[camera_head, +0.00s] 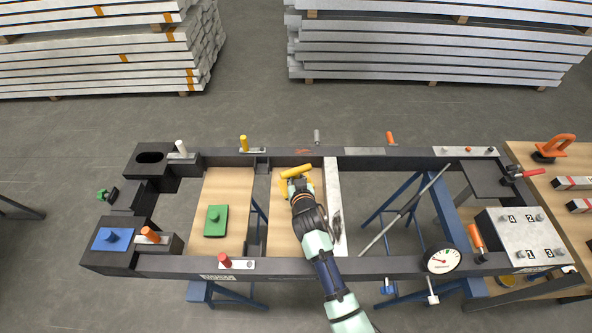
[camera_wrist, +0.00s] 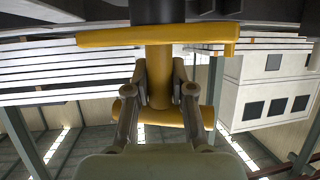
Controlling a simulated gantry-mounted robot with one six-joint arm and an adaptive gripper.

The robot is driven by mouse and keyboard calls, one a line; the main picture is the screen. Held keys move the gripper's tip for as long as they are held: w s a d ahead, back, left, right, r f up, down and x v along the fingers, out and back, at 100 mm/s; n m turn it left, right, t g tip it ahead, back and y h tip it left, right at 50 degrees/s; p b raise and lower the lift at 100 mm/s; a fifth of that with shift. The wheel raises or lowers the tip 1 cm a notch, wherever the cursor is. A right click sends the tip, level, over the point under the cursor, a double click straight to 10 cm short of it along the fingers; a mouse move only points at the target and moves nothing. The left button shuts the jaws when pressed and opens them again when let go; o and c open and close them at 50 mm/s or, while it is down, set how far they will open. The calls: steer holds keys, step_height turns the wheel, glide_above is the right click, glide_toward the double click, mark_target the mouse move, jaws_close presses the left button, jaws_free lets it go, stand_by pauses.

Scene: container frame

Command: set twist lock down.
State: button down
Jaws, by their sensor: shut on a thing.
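A yellow part (camera_head: 296,171), which I take to be the twist lock, is at the tip of my gripper (camera_head: 300,186), over the rear half of the middle wooden board (camera_head: 285,225). In the wrist view the yellow part (camera_wrist: 158,38) has a wide flat bar, a narrower neck and a second yellow piece further down the picture. A dark cylinder (camera_wrist: 158,11) adjoins the bar at the picture's top. My gripper (camera_wrist: 160,90) is shut on the neck, one finger on each side. I cannot tell whether the yellow part touches the board.
A green block (camera_head: 215,220) lies on the left board (camera_head: 236,182). Coloured handles stand along the dark frame (camera_head: 400,265). A long grey rod (camera_head: 405,210) lies across the open right bay. A gauge (camera_head: 443,258) is at the front right.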

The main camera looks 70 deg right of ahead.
steer(key=shift+w+d+f+b, duration=0.1)
steer(key=shift+f+b, duration=0.7)
steer(key=shift+f, duration=1.35)
steer(key=shift+f, duration=0.2)
steer(key=c, duration=1)
jaws_free()
steer(key=shift+f, duration=0.15)
steer(key=shift+r, duration=0.2)
steer(key=p+v, duration=0.3)
steer(key=v, duration=0.9)
steer(key=shift+f, duration=0.1)
